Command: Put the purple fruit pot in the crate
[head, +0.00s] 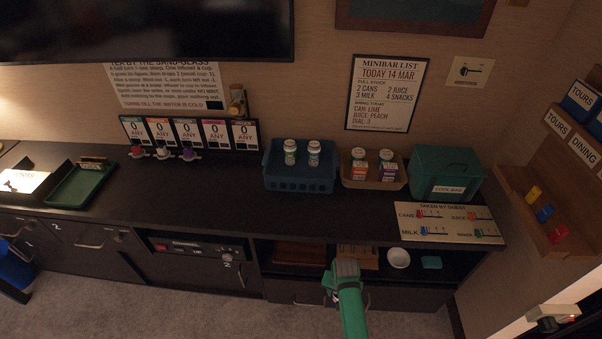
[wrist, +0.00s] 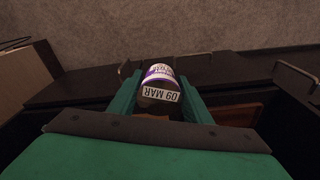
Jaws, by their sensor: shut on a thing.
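The fruit pot (wrist: 160,84), with a purple and white band and a dark end labelled "09 MAR", sits between the green fingers of my gripper (wrist: 160,92) in the wrist view. My gripper is shut on it. In the head view my gripper (head: 345,268) is low, in front of the open shelf under the counter. I cannot make out the pot there. A blue crate (head: 298,183) stands on the counter above and behind my gripper. Two white and green containers (head: 302,152) stand in it.
A brown tray (head: 372,184) with cartons and pots and a teal cool bag (head: 446,172) stand right of the crate. A counter board (head: 450,223) lies in front. The low shelf holds a white bowl (head: 398,258).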

